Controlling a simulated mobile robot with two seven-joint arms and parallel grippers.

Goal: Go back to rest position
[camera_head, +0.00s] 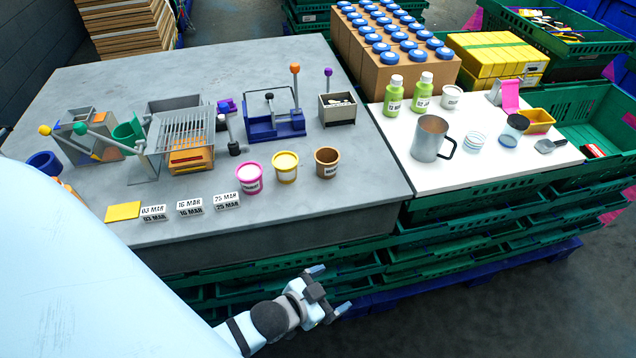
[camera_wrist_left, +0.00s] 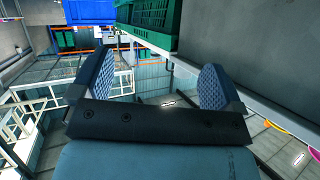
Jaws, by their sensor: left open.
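My left gripper (camera_head: 328,291) is in front of the table's front edge, below the tabletop, by the stacked green crates in the head view. Its two fingers are spread apart with nothing between them. In the left wrist view the open jaws (camera_wrist_left: 157,88) show two blue textured finger pads with empty space between. My right gripper is in neither view. A large pale blue part of my own body covers the lower left of the head view.
The grey table (camera_head: 300,215) holds pink, yellow and brown cups, date cards, a blue press (camera_head: 275,125) and a wire rack. A white board (camera_head: 425,175) bears a metal mug (camera_head: 428,138) and green bottles. Green crates (camera_head: 440,240) stand below; dark floor (camera_head: 480,315) is clear at lower right.

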